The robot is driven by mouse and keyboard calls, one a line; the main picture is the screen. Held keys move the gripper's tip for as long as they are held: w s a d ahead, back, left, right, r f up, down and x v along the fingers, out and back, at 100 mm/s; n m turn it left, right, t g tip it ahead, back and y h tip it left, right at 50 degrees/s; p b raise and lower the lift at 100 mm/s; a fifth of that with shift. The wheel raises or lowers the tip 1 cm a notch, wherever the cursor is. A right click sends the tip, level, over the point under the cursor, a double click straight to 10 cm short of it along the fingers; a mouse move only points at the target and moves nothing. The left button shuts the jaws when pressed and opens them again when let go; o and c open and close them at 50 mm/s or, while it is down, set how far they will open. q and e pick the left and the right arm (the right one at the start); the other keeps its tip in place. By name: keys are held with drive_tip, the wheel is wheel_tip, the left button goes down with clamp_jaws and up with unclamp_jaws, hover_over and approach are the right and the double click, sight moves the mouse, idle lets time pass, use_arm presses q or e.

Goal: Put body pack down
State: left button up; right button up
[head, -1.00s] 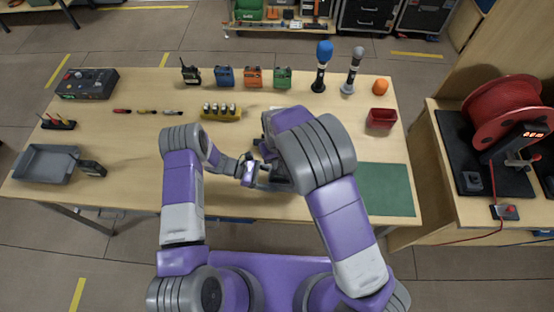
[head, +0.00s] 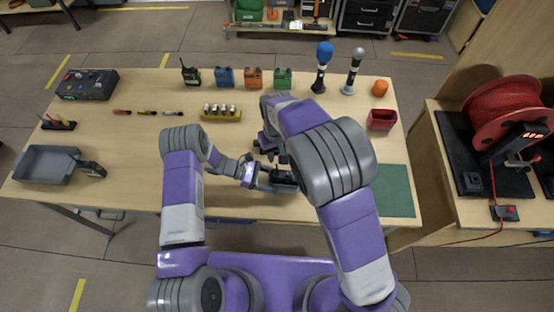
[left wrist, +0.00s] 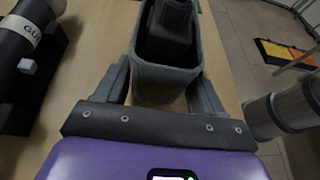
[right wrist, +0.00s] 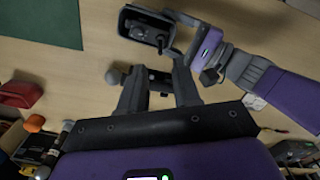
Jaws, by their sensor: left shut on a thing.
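A dark grey open-topped case (left wrist: 165,85) with a black box-shaped piece inside, which I take to be the body pack, sits between the fingers of my left gripper (left wrist: 165,100). It also shows in the head view (head: 283,178) over the table's front middle and in the right wrist view (right wrist: 150,28). Whether it touches the table I cannot tell. My left gripper is shut on it. A black holder with a microphone (left wrist: 22,50) lies under the right gripper, partly hidden by my right arm.
A green mat (head: 392,190) lies on the right, a red bin (head: 381,119) behind it. Blue (head: 225,76), orange (head: 253,77) and green (head: 282,78) packs stand at the back. A yellow battery holder (head: 221,113) is mid-table. A grey tray (head: 45,165) is far left.

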wheel_tip(320, 180, up, 7)
idle(0.3)
use_arm(q)
drive_tip(key=o, duration=1.1)
